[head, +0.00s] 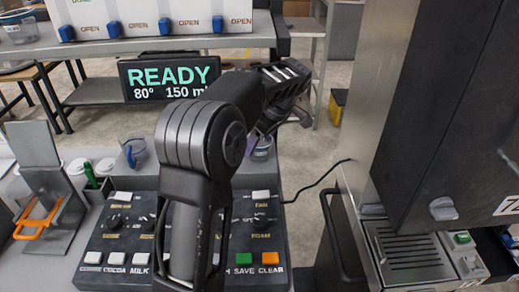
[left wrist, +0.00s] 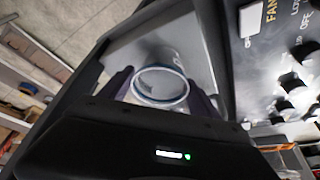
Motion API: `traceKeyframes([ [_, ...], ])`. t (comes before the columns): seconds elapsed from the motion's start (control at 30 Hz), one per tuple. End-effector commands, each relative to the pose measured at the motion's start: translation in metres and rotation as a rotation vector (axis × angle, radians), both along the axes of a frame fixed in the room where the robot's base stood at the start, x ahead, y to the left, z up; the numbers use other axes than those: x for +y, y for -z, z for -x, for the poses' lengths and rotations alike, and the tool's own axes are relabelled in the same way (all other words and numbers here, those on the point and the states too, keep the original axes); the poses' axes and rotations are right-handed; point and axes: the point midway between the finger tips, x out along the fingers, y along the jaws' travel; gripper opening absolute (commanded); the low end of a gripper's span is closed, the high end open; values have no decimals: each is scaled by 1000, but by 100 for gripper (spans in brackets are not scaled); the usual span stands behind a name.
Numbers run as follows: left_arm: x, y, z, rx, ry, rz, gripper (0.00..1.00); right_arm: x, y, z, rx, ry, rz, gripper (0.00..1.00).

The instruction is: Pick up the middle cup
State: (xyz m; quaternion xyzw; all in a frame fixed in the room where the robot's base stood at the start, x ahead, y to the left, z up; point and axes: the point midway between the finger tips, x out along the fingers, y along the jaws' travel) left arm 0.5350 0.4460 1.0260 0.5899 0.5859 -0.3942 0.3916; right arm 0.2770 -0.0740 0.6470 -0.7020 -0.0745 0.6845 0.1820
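A clear cup (head: 262,147) with a purple tint stands behind the right part of the button panel, partly covered by my left gripper (head: 268,128). In the left wrist view a clear cup (left wrist: 160,86) with a blue rim lies between the two dark fingers of my left gripper (left wrist: 160,93). Whether the fingers touch it I cannot tell. Another clear cup (head: 133,152) with a blue handle stands behind the left part of the panel. My left forearm hides the middle of the row, so I cannot tell whether a cup stands there. My right gripper is not in view.
The button panel (head: 118,243) lies in front of the cups. A READY display (head: 170,78) rises behind them. A metal stand with an orange handle (head: 38,218) is at the left. A tall machine with a drip grate (head: 408,250) stands close at the right. A black cable crosses between.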

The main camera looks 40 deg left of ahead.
Motion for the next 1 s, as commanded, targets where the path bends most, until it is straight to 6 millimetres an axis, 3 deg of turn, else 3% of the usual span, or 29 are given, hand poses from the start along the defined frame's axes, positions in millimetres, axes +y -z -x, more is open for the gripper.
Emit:
traceKeyframes([
  [0.53, 0, 0, 0, 0, 0, 0, 26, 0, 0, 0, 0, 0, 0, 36],
  [1.0, 0, -8, -1, -2, 0, -1, 25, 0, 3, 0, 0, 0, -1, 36],
])
